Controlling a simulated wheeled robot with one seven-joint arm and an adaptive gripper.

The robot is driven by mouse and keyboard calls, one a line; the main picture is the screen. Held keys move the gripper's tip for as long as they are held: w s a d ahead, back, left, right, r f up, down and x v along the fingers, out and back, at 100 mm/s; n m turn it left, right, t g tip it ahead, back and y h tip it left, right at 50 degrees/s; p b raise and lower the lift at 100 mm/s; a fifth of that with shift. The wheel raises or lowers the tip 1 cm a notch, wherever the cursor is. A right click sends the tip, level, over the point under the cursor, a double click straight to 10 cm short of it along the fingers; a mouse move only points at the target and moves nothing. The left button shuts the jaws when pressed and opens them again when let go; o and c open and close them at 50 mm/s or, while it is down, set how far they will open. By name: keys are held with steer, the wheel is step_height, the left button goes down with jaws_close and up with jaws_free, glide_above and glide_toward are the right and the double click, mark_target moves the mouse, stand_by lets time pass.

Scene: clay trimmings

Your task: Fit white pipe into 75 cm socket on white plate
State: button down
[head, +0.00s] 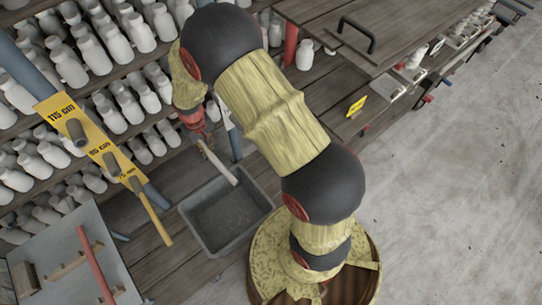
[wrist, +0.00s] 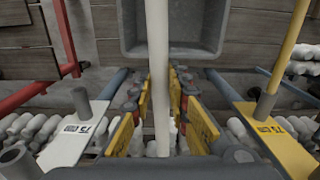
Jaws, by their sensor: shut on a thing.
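My gripper (wrist: 160,108) is shut on the white pipe (wrist: 158,60), which runs up the middle of the wrist view. In the head view my gripper (head: 196,127) is small and partly hidden by my arm, and the white pipe (head: 220,165) slants down to the right over a grey tray. The white plate (wrist: 68,145) is at left in the wrist view, marked 75 cm. Its grey 75 cm socket (wrist: 81,101) stands to the left of the pipe and apart from it. In the head view the plate is largely hidden behind my arm.
A yellow plate (head: 67,107) with several sockets carries a yellow pipe (head: 155,215). The grey tray (head: 258,190) sits on the wooden bench. Shelves of white bottles (head: 88,45) stand behind. A red pipe (head: 97,265) lies on a grey board. Open floor is at right.

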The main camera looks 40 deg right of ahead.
step_height(320, 180, down, 7)
steer(key=s+d+b, duration=0.1)
steer(key=b, duration=0.2)
steer(key=s+d+f+h+b, duration=0.1)
steer(key=s+d+f+b, duration=0.2)
steer(key=s+d+b, duration=0.3)
steer(key=s+d+f+h+b, duration=0.1)
steer(key=s+d+f+b, duration=0.3)
steer(key=s+d, duration=0.4)
steer(key=d+b, duration=0.1)
steer(key=d, duration=0.4)
steer(key=shift+s+d+f+m+b, duration=0.15)
steer(key=shift+s+m+b, duration=0.15)
steer(key=shift+s+b, duration=0.1)
steer(key=shift+w, duration=0.15)
steer(key=shift+w+d, duration=0.15)
steer(key=shift+w, duration=2.7)
steer(key=w, duration=0.9)
steer(key=shift+w+d, duration=0.2)
steer(key=shift+d, duration=0.05)
stand_by(0.9)
